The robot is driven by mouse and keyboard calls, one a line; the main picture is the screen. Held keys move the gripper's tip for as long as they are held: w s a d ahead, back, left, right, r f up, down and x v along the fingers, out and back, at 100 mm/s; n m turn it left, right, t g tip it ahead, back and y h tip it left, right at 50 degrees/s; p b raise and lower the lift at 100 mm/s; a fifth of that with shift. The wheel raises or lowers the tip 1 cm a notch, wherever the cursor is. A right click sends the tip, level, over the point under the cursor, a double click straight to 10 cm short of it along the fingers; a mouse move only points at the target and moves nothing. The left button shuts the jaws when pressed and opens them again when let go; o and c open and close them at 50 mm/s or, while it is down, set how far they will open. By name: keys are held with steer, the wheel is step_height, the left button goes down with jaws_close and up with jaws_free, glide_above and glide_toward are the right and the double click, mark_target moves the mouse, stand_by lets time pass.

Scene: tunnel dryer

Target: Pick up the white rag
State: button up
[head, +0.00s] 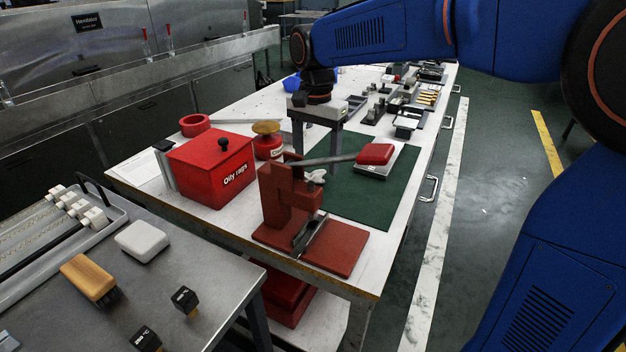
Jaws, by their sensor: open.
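A small white crumpled shape, which looks like the white rag (315,176), shows on the green mat (372,197) just behind the red press. It is partly hidden by the press and its lever. My gripper (317,150) points down above the mat, with its two fingers spread apart and nothing seen between them. The fingers are above and behind the rag in the picture. The lower fingertips are partly covered by the press lever, so I cannot tell their exact height over the rag.
The red lever press (285,205) stands at the near table edge, its lever reaching right. A red "Oily rags" box (210,170) and a red can with a yellow top (267,146) stand left. The mat's near right part is clear.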

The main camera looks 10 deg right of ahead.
mark_target(316, 172)
steer(key=shift+f, duration=1.9)
steer(key=shift+c, duration=0.7)
steer(key=c, duration=1)
step_height(316, 172, up, 10)
